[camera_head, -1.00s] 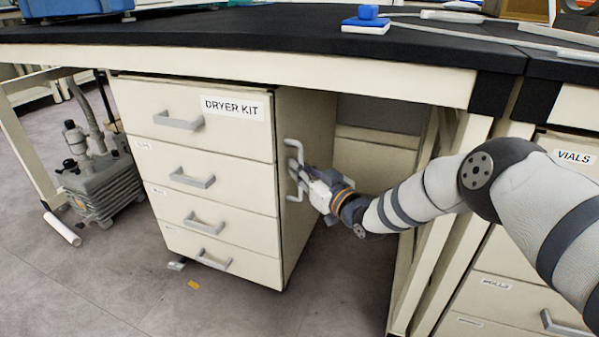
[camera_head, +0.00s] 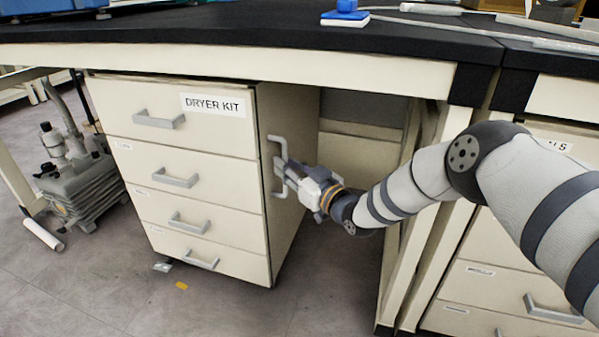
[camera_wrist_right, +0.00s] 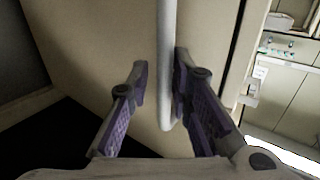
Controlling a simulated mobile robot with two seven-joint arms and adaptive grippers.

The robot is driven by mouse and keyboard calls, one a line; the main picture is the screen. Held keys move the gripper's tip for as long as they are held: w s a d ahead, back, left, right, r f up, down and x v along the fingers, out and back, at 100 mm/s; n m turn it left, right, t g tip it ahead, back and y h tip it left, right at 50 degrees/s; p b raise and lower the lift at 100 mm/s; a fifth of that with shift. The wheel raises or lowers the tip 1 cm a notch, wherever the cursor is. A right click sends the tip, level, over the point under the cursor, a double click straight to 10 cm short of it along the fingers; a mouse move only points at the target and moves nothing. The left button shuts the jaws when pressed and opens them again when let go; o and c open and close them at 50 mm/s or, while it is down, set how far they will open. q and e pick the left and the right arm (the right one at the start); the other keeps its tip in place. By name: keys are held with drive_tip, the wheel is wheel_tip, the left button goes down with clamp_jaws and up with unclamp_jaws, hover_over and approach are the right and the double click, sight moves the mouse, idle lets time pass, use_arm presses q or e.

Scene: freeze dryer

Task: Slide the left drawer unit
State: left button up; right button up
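The left drawer unit (camera_head: 190,165) is a cream cabinet labelled DRYER KIT, with several drawers on its front. It stands on the floor under the black-topped bench. A vertical grey bar handle (camera_head: 278,142) is on its right side panel; it also shows in the right wrist view (camera_wrist_right: 167,60). My right gripper (camera_head: 283,170) is at this handle. In the right wrist view my right gripper (camera_wrist_right: 160,85) has one finger on each side of the bar. The right finger is close to the bar, and a gap shows at the left finger. My left gripper is not in view.
The bench top (camera_head: 250,32) overhangs the unit. A grey pump (camera_head: 80,190) and a white tube (camera_head: 43,234) are left on the floor. A small yellow piece (camera_head: 181,285) lies in front.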

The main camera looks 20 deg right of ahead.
drive_tip(key=v, duration=1.1)
drive_tip(key=shift+w+r, duration=0.1)
